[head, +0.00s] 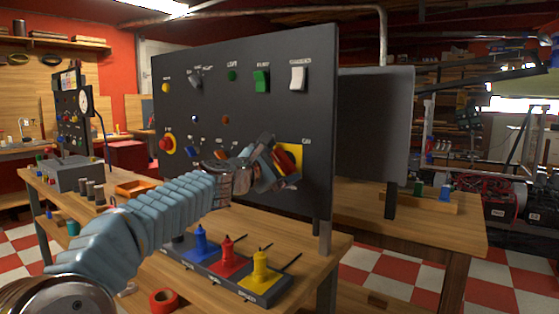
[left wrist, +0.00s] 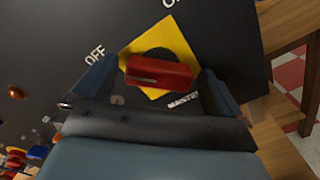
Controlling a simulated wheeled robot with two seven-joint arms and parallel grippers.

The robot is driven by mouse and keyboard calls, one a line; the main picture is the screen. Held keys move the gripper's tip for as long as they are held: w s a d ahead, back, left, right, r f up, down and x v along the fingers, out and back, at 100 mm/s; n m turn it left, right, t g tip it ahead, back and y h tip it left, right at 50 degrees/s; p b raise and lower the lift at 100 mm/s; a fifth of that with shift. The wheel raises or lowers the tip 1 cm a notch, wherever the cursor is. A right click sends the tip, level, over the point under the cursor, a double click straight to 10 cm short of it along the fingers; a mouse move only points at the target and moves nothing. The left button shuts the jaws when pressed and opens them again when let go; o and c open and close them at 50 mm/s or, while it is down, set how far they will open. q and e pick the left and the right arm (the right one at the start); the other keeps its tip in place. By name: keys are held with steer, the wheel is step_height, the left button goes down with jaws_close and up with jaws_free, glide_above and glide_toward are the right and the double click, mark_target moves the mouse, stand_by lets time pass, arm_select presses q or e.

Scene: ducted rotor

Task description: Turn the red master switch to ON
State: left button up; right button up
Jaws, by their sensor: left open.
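The red master switch handle (head: 284,160) sits on a yellow square plate (head: 297,150) at the lower right of the dark upright panel (head: 240,105). In the left wrist view the red handle (left wrist: 160,72) lies nearly level across the yellow plate (left wrist: 150,48). An OFF label (left wrist: 95,55) is to its upper left; another label, cut off at the top edge, begins with O. My left gripper (head: 276,160) is open, its fingers (left wrist: 157,82) on either side of the handle, with gaps showing. Whether a finger touches it is unclear. My right gripper is not in view.
The panel also carries a red button (head: 166,144), a green rocker (head: 261,81) and a white rocker (head: 297,78). A roll of red tape (head: 163,299) lies in front.

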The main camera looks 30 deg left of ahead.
arm_select(q)
steer(key=shift+w, duration=0.1)
steer(key=c, duration=1)
steer(key=shift+m, duration=0.3)
steer(key=m+b, duration=0.1)
steer(key=m, duration=0.2)
steer(key=shift+d+f+b, duration=0.1)
steer(key=shift+f+b, duration=0.1)
steer(key=shift+b, duration=0.2)
steer(key=m+b, duration=0.2)
steer(key=m, duration=0.3)
steer(key=shift+f, duration=0.15)
steer(key=m+b, duration=0.3)
steer(key=m, duration=0.2)
steer(key=shift+f, duration=0.15)
steer(key=shift+m+b, duration=0.85)
steer(key=shift+m, duration=1.35)
